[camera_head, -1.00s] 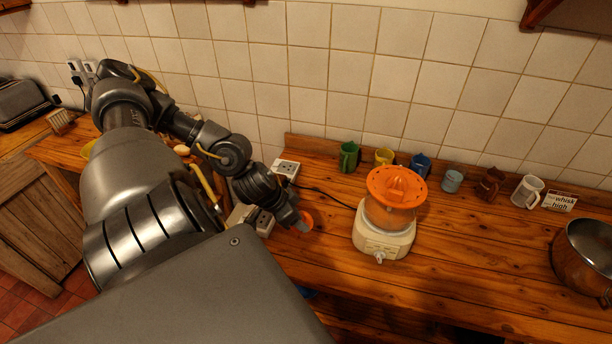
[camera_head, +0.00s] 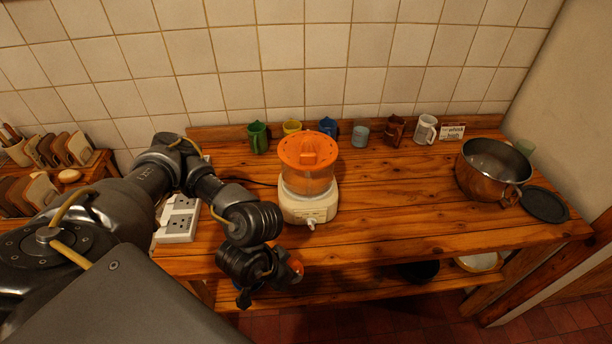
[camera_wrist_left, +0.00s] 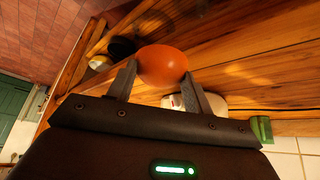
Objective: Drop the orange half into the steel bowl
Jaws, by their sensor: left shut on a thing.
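My left gripper (camera_wrist_left: 160,75) is shut on the orange half (camera_wrist_left: 163,62), whose rounded orange skin shows between the fingers in the left wrist view. In the head view only a sliver of the orange half (camera_head: 297,267) shows past my dark wrist, at the table's front edge, below the juicer. No plain steel bowl can be made out for sure. A round copper-brown vessel with a steel-grey inside (camera_head: 487,178) stands at the right end of the table, well away from the gripper. My right gripper is not in view.
An orange-topped juicer (camera_head: 309,205) stands mid-table. Several mugs, including a green one (camera_head: 257,138), line the back. A black round lid or plate (camera_head: 545,204) lies at the right. A dark pan (camera_head: 418,271) and pale bowl (camera_head: 480,262) are on the lower shelf. The table right of the juicer is clear.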

